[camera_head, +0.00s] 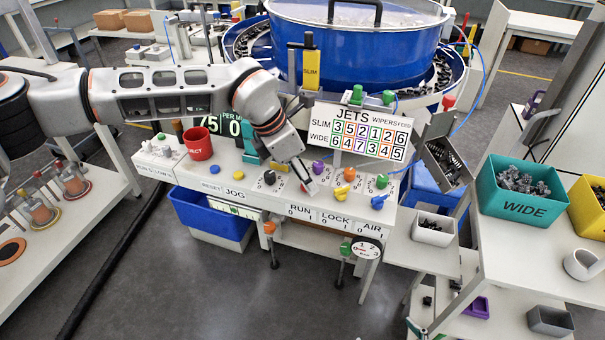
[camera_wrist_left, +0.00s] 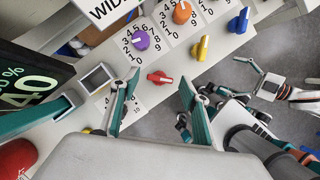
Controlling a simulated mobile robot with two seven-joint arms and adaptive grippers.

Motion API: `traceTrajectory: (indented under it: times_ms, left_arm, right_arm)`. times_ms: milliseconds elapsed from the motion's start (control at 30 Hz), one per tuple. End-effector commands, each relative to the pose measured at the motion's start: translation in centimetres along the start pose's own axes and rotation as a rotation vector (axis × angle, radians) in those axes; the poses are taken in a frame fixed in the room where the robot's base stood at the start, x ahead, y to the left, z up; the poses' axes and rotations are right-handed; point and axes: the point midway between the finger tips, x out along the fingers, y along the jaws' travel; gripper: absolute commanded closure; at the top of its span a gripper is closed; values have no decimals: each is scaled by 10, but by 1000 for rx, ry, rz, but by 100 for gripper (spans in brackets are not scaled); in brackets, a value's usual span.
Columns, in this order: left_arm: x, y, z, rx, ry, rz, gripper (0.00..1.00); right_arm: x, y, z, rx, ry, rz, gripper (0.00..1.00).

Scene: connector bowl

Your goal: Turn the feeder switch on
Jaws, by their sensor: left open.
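The switch panel (camera_head: 290,192) carries a row of lever switches above the RUN, LOCK and AIR labels: red (camera_head: 310,187), yellow (camera_head: 342,191) and blue (camera_head: 378,201). No label reading feeder is legible on these switches. My left gripper (camera_wrist_left: 159,82) is open and empty. Its fingertips are on either side of the red switch (camera_wrist_left: 160,77) in the left wrist view. I cannot tell whether they touch it. The yellow switch (camera_wrist_left: 200,48) and blue switch (camera_wrist_left: 239,20) are farther along the row. What looks like my right gripper (camera_wrist_left: 262,80) shows small, its jaws unclear.
Behind the switches are black (camera_head: 269,177), purple (camera_head: 318,167), orange (camera_head: 349,174) and green (camera_head: 382,181) knobs. A red cup (camera_head: 198,144) stands left. The JETS sign (camera_head: 359,132) and blue bowl feeder (camera_head: 350,45) rise behind. Open floor lies in front.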

Motion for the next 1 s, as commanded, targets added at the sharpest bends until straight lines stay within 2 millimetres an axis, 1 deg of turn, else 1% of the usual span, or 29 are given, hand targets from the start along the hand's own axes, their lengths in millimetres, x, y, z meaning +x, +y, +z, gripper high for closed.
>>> traceTrajectory:
  times_ms: [133, 267, 600, 700, 833, 1000]
  left_arm:
    - [-4, 0, 0, 0, -1, 1, 54]
    - [-18, 1, 1, 0, -3, 2, 54]
    - [-86, 1, 1, 0, -3, 3, 54]
    - [-101, 1, 0, 0, -1, 2, 54]
    - [-114, 0, 0, -1, 0, 0, 54]
    - [-120, 0, 0, 1, -1, 0, 54]
  right_arm:
    - [0, 1, 1, -3, -3, 1, 14]
    - [0, 1, 1, -2, -2, 1, 14]
    - [0, 0, 0, 0, -1, 0, 14]
    - [0, 0, 0, 0, 0, 0, 14]
    - [0, 0, 0, 0, 0, 0, 14]
    - [0, 0, 0, 0, 0, 0, 14]
